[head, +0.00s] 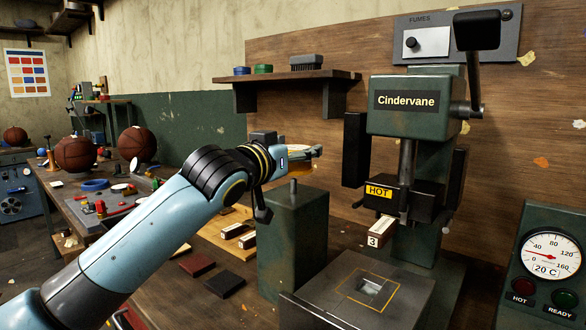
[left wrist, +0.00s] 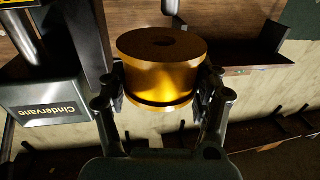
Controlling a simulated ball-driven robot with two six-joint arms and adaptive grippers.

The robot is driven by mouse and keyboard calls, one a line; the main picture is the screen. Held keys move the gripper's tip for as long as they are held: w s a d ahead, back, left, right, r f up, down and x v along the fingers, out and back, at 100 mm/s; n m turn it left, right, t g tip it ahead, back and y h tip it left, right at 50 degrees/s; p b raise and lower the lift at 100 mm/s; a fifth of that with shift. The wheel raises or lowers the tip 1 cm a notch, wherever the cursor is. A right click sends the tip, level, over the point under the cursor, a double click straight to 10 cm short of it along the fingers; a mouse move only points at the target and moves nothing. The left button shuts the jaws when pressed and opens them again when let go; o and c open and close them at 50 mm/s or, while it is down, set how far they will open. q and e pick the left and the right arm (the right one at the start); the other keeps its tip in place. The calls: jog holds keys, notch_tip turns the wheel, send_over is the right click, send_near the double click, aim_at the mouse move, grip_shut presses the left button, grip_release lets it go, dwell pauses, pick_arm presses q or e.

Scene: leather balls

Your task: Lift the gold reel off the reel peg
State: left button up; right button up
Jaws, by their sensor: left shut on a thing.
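The gold reel (left wrist: 160,80) sits between the two fingers of my left gripper (left wrist: 163,100) in the left wrist view, both pressed to its sides. Its flat face shows a dark hole with nothing seen through it. In the head view, only slivers of the reel (head: 300,169) show around my left gripper (head: 305,156), above a green post (head: 291,240). My right gripper is out of view.
The green Cindervane press (head: 408,105) stands close to the right of my gripper, with a HOT block and plate (head: 350,310) below. A wall shelf (head: 290,77) hangs behind. A bench with leather balls (head: 76,154) is at left.

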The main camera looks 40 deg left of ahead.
pick_arm(q)
jog(key=s+d+r, duration=0.3)
jog(key=d+r, duration=0.3)
jog(key=d, duration=0.5)
jog(key=shift+s+a+f+b, duration=0.1)
jog(key=shift+f+b, duration=0.5)
jog(key=shift+f, duration=0.45)
jog(key=shift+a+f+b, duration=0.1)
jog(key=shift+f+b, duration=0.45)
jog(key=shift+f, duration=0.5)
